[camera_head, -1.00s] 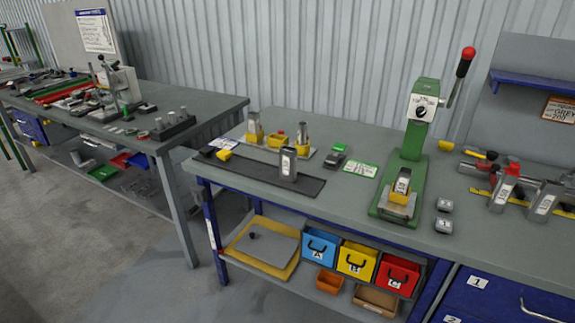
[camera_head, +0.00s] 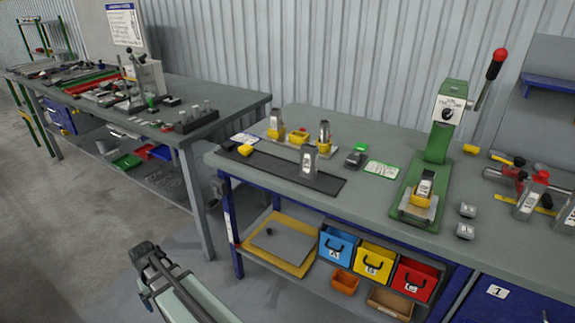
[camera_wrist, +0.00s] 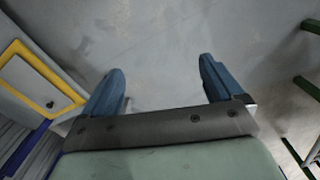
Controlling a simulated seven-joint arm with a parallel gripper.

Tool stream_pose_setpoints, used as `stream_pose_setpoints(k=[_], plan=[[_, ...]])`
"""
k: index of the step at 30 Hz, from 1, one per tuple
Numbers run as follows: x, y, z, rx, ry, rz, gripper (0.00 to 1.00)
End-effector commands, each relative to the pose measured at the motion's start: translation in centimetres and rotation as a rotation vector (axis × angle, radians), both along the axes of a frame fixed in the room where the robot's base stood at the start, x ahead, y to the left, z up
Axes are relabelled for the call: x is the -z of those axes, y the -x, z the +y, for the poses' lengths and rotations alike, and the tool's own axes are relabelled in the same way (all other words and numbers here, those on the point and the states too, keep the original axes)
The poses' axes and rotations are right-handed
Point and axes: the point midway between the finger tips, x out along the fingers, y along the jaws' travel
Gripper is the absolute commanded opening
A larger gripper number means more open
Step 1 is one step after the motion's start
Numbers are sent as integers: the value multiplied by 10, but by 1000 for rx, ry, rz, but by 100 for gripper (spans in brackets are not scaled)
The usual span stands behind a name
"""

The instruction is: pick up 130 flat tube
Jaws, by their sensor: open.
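Several silver flat tubes with white labels stand on the workbench in the head view; I cannot read which is the 130. One tube (camera_head: 309,163) stands upright on a dark mat. Two more, a left tube (camera_head: 276,120) and a right tube (camera_head: 324,132), stand in yellow holders behind it. Another tube (camera_head: 425,184) sits in a yellow holder in the green press. A red-topped tube (camera_head: 529,200) is at the right. My gripper (camera_head: 146,270) is low in front of the benches, away from all tubes. In the wrist view my gripper (camera_wrist: 161,74) is open and empty over floor.
The green lever press (camera_head: 437,145) rises on the workbench (camera_head: 375,210). Below are a blue bin (camera_head: 337,246), a yellow bin (camera_head: 374,260) and a red bin (camera_head: 415,279). A second bench (camera_head: 225,95) with tools stands left. Open floor lies around my gripper.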

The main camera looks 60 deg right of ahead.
Motion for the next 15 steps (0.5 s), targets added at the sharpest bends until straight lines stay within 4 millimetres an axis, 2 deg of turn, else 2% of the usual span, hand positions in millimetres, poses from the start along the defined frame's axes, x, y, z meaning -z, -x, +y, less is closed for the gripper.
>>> stream_pose_setpoints(k=[1,6,10,15], plan=[[-14,-13,-22,45,2,-11,94],[-59,-33,-92,195,8,-26,94],[-92,-37,-147,310,11,-30,94],[-136,-31,-220,462,12,-29,94]])
